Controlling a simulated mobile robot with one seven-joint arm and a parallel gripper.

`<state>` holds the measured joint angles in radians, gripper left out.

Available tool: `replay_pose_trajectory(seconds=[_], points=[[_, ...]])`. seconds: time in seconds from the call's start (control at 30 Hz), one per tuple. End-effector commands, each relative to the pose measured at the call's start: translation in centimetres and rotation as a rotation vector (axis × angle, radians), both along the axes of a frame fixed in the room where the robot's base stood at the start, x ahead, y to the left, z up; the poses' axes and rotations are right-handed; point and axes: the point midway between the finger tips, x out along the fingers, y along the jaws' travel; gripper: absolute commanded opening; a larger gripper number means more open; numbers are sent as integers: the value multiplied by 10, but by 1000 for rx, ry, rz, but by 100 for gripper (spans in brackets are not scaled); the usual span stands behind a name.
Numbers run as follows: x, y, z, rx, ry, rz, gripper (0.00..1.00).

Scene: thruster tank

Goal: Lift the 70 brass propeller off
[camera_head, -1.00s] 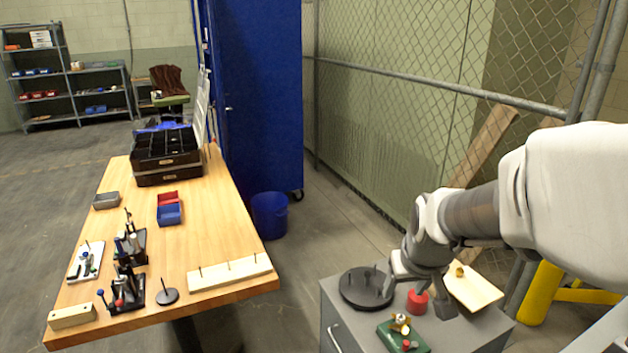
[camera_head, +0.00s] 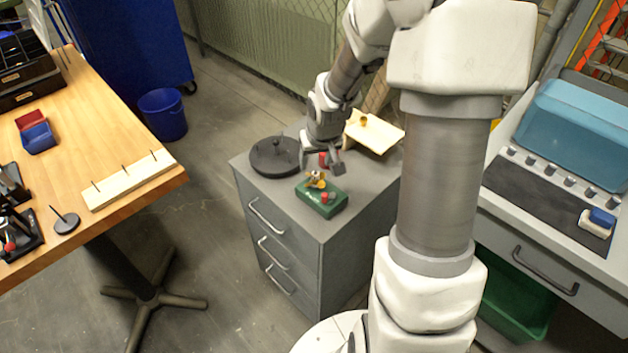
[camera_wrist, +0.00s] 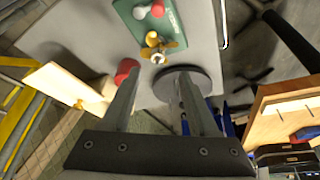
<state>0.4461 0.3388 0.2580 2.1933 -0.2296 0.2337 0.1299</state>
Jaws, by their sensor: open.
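A brass propeller (camera_head: 316,181) sits at the rear edge of a green block (camera_head: 328,203) on the grey cabinet. In the wrist view the brass propeller (camera_wrist: 160,48) shows ahead of my fingertips, beside a yellow knob; the green block (camera_wrist: 172,32) also carries a red and a pale knob. Its size marking cannot be read. My gripper (camera_head: 322,166) is open and empty, pointing down just behind the block. In the wrist view my gripper (camera_wrist: 160,85) has its fingers apart, with the propeller beyond the gap and not between them.
A red cylinder (camera_wrist: 126,70) is close by my left finger in the wrist view. A dark round pegged base (camera_head: 270,160) stands left on the cabinet (camera_head: 330,233). A wooden board (camera_head: 385,136) with a brass piece stands behind. The cabinet's front left top is clear.

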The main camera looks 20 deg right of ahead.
Motion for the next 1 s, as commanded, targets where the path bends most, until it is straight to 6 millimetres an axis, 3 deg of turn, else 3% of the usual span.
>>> replay_pose_trajectory(seconds=[0.17, 0.5, 0.8, 1.0], points=[[4, 0, -12, -1, 0, 2, 60], [15, -6, -56, 1, 1, 1, 60], [17, -7, -59, -1, -1, 1, 60], [17, -7, -59, -1, -1, 1, 26]])
